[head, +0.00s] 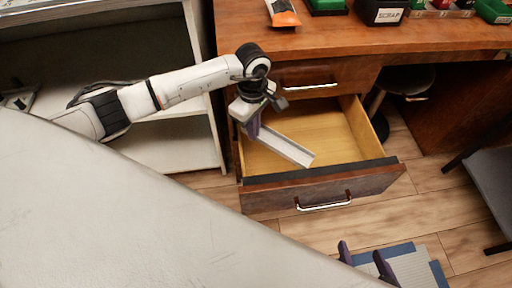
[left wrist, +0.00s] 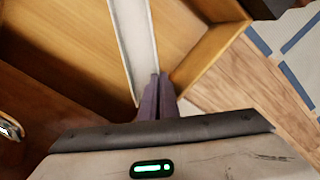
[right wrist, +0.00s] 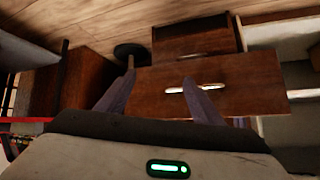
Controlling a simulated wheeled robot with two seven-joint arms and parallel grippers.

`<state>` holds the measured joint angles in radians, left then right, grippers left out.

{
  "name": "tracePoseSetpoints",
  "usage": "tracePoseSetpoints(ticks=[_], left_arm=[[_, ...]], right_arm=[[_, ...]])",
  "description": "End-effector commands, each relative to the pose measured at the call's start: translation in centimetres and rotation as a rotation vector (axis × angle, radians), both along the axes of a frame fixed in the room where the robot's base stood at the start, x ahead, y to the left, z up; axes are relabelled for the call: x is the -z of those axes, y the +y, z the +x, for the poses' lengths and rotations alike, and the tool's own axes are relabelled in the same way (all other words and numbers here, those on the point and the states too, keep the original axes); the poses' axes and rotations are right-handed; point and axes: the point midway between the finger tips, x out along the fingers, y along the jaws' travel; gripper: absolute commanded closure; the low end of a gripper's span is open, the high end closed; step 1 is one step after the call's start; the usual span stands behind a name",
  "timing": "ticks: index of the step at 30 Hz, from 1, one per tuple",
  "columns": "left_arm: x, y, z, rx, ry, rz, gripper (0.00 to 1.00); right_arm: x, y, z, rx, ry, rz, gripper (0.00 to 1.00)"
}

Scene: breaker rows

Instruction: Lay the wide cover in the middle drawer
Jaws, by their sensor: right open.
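The wide cover (head: 286,146) is a long pale grey channel, tilted down to the right inside the outline of the open drawer. My left gripper (head: 254,127) is shut on its upper left end. In the left wrist view the cover (left wrist: 133,38) runs away from the closed fingers (left wrist: 157,95). I cannot tell whether its far end touches the drawer floor. The drawer (head: 350,119) is pulled out, with a light wood inside and a dark front with a metal handle. My right gripper (head: 364,262) is open and empty, in front of the drawer; its spread fingers show in the right wrist view (right wrist: 158,98).
A closed drawer (head: 300,76) sits above the open one. The desk top (head: 320,38) carries a scrap bin (head: 382,12), green bins and an orange-tipped item. A white shelf (head: 190,140) stands left, a stool (head: 410,82) right. A blue-grey mat (head: 410,266) lies on the floor.

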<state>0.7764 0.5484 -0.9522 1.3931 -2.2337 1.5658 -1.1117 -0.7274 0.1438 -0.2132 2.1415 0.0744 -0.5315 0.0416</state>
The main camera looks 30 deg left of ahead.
Motion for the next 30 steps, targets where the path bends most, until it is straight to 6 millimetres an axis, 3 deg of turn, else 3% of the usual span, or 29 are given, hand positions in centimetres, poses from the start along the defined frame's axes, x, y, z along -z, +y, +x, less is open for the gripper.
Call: tracePoseSetpoints(ticks=[1, 3, 11, 16, 30], left_arm=[[2.0, -0.2, 0.1, 0.001, 0.0, -0.003, 1.0], [3.2, -0.4, 0.2, 0.005, -0.002, -0.003, 1.0], [5.3, -0.5, 0.3, 0.009, -0.003, -0.003, 1.0], [7.8, -0.8, 0.4, 0.015, -0.002, -0.004, 1.0], [8.6, -0.8, 0.5, 0.016, -0.004, -0.002, 1.0]], right_arm=[[1.1, 0.1, -0.1, 0.004, -0.007, 0.011, 0.39], [1.5, 0.6, -0.6, -0.002, 0.01, 0.023, 0.39], [2.3, 1.8, 0.4, -0.051, 0.061, 0.021, 0.39], [3.7, 2.8, 0.9, -0.1, 0.105, 0.014, 0.39], [4.0, 3.4, 0.8, -0.132, 0.138, 0.008, 0.39]])
